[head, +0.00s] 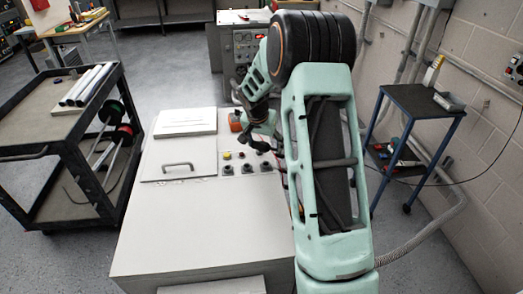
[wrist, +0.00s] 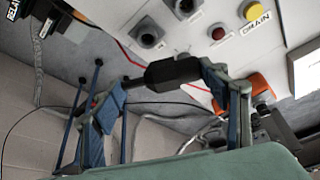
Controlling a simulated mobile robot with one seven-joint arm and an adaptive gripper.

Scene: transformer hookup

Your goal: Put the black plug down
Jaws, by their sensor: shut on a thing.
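My gripper (wrist: 165,80) is shut on the black plug (wrist: 172,72), which lies across between its two fingers in the wrist view. The plug is held in front of the cabinet's panel; I cannot tell whether it touches anything. In the head view my gripper (head: 262,143) is over the right part of the white cabinet top (head: 185,225), close to the row of dark sockets (head: 247,169). My arm hides part of that area, and the plug is hard to make out there. The wrist view shows dark sockets (wrist: 147,32) near the plug.
An orange part (head: 235,120) sits behind the sockets. A red button (wrist: 218,33) and a yellow button (wrist: 250,12) labelled DRAIN are on the panel. A handled lid (head: 178,165) lies at left. A black cart (head: 65,150) stands left, a blue-legged table (head: 425,100) right.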

